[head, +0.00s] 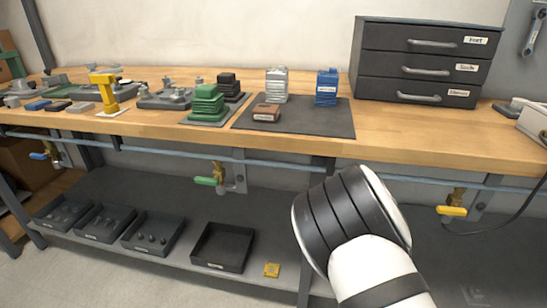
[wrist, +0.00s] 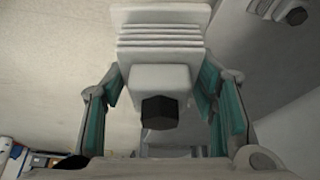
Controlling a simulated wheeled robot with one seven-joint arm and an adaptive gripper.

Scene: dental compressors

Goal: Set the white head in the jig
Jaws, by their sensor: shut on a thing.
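The white head (wrist: 163,38), a finned block with a dark hexagonal plug (wrist: 159,112), is in the wrist view. My gripper (wrist: 160,82) is shut on it, with a green pad on each side. My gripper does not show in the head view; only my arm shows at lower right. Grey fixtures with posts (head: 172,98) stand on the left of the bench in the head view. I cannot tell which of them is the jig.
A dark mat (head: 330,122) holds a pale finned block (head: 277,84), a blue block (head: 327,87) and a brown block (head: 266,112). Green (head: 207,103) and black (head: 229,84) finned blocks stand left. A yellow stand (head: 103,91) and a drawer cabinet (head: 425,61) flank them.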

